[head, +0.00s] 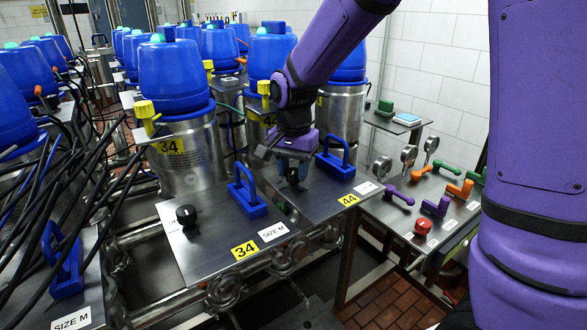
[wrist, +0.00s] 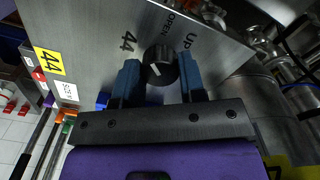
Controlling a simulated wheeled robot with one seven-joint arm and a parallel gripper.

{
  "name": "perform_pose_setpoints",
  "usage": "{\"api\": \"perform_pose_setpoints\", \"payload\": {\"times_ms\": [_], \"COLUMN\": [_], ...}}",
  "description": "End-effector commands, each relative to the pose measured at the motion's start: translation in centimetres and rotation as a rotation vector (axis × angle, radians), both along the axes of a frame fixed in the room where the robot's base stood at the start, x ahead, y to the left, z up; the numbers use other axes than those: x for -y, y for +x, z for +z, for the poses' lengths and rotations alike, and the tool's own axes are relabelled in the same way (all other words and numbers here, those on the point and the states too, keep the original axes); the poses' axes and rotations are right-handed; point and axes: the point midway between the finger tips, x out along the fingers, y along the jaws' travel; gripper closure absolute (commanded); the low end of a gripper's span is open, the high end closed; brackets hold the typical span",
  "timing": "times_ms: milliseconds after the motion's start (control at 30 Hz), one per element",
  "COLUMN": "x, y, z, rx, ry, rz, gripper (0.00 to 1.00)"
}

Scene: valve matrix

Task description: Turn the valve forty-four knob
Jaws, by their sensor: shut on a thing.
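The valve forty-four knob (wrist: 160,58) is round and black, with a white mark on its face. It sits on a grey metal plate (wrist: 95,30) printed "44", "OPEN" and "UP". My gripper (wrist: 160,82) has its blue-grey fingers on either side of the knob and is shut on it. In the head view my gripper (head: 293,174) points down onto the plate with the yellow 44 label (head: 348,200), and mostly hides the knob. A blue handle (head: 335,160) stands on the same plate, to the right of my gripper.
The neighbouring plate labelled 34 (head: 244,250) carries a black knob (head: 186,214) and a blue handle (head: 247,190). Blue-topped steel canisters (head: 178,75) stand behind. At right is a table with purple, orange and green handles (head: 437,206). Black cables crowd the left.

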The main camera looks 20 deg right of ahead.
Motion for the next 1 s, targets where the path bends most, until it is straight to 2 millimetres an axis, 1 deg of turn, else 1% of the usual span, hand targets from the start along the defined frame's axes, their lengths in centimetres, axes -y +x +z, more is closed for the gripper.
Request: {"api": "perform_pose_setpoints", "payload": {"times_ms": [300, 767, 800, 867, 900, 1000], "x": [0.02, 0.01, 0.01, 0.01, 0.0, 0.0], "y": [0.08, 0.09, 0.09, 0.07, 0.06, 0.05], "z": [0.08, 0.09, 0.09, 0.07, 0.07, 0.05], "rx": [0.003, 0.003, 0.003, 0.003, 0.002, 0.001], "ry": [0.0, 0.0, 0.0, 0.0, 0.001, 0.0], "rz": [-0.092, -0.102, -0.102, -0.102, -0.102, -0.102], "gripper": [0.86, 0.86, 0.56, 0.42, 0.37, 0.37]}}
